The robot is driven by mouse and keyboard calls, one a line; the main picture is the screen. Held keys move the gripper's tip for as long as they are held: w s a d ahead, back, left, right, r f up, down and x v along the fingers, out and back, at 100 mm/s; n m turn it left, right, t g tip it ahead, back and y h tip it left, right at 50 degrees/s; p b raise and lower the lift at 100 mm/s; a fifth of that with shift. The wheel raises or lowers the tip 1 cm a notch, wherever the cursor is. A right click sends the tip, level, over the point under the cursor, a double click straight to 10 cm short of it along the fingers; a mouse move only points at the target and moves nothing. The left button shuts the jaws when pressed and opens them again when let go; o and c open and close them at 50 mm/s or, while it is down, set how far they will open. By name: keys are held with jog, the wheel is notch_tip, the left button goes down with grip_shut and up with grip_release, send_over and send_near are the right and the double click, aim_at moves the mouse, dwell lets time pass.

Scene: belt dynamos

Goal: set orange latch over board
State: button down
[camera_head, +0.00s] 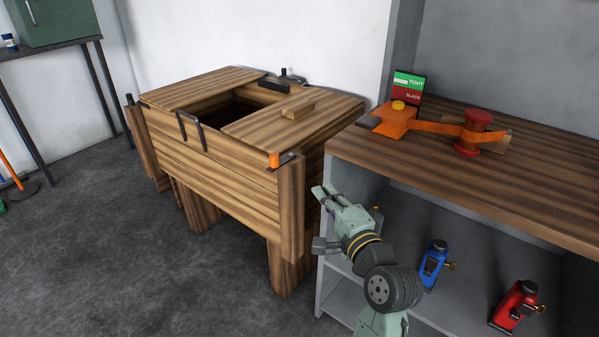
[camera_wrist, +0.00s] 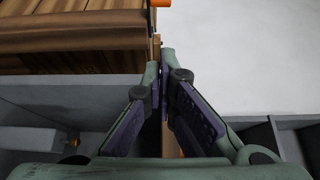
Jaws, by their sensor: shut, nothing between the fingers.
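The orange latch (camera_head: 274,160) is a small block with a dark metal arm at the front right top corner of the wooden chest. The upright wooden board (camera_head: 292,208) stands at that corner, just below and right of the latch. I cannot tell whether the latch crosses the board's top. My gripper (camera_head: 325,194) is shut and empty, to the right of the board and lower than the latch, apart from both. In the wrist view my fingertips (camera_wrist: 160,65) are together, and a bit of orange (camera_wrist: 159,3) shows at the top edge, beyond them.
The wooden chest (camera_head: 215,155) has an opening in its top and a loose wood block (camera_head: 297,110). A shelf unit (camera_head: 450,165) stands close on the right, bearing an orange belt device (camera_head: 396,121) and a red spool (camera_head: 473,132). Blue (camera_head: 433,264) and red (camera_head: 515,304) devices sit below.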

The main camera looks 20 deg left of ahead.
jog(key=p+x, duration=0.1)
jog(key=x, duration=0.3)
jog(key=s+a+p+x, duration=0.1)
jog(key=x, duration=0.3)
jog(key=s+a+p+x, duration=0.1)
jog(key=x, duration=0.3)
jog(key=shift+w+a, duration=0.35)
jog(key=shift+a+r+h+p, duration=0.1)
jog(key=shift+h+p, duration=0.2)
jog(key=shift+p, duration=0.05)
jog(key=shift+s+a+m+t, duration=0.1)
jog(key=shift+s+m+t, duration=0.05)
jog(key=shift+m+t, duration=0.15)
